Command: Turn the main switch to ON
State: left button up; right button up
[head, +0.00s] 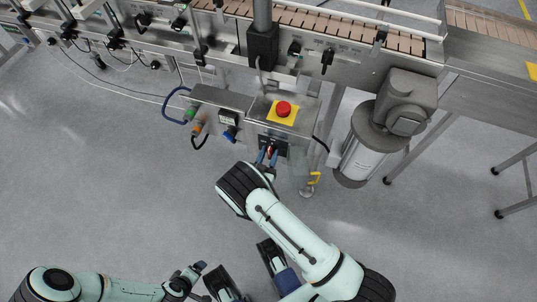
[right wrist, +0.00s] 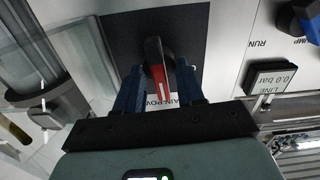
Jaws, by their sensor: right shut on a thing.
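The main switch is a red handle with a white mark on a dark knob and a black square plate. It shows in the right wrist view (right wrist: 157,68) and small in the head view (head: 269,149), on the front of the control box. Its handle lies nearly in line with the gripper, slightly tilted. A partly covered label beside it reads "AIN-POW". My right gripper (right wrist: 160,88) is shut on the handle, with one blue finger on each side. My left gripper (head: 197,272) is low in the head view, away from the box; its opening is unclear.
A red emergency button (head: 284,109) on a yellow plate sits on top of the box. A grey motor (head: 405,103) stands right of the box. A conveyor (head: 350,28) runs behind.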

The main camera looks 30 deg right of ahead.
jog(key=shift+m, duration=0.5)
jog(key=o, duration=1)
jog(key=shift+s+a, duration=0.1)
pick_arm(q)
jog(key=s, duration=0.1)
jog(key=s+d+r+p, duration=0.1)
jog(key=r+g, duration=0.1)
jog(key=shift+s+d+p, duration=0.25)
jog(key=shift+s+p, duration=0.15)
pick_arm(e)
jog(key=v, duration=1.3)
jog(key=shift+s, duration=0.1)
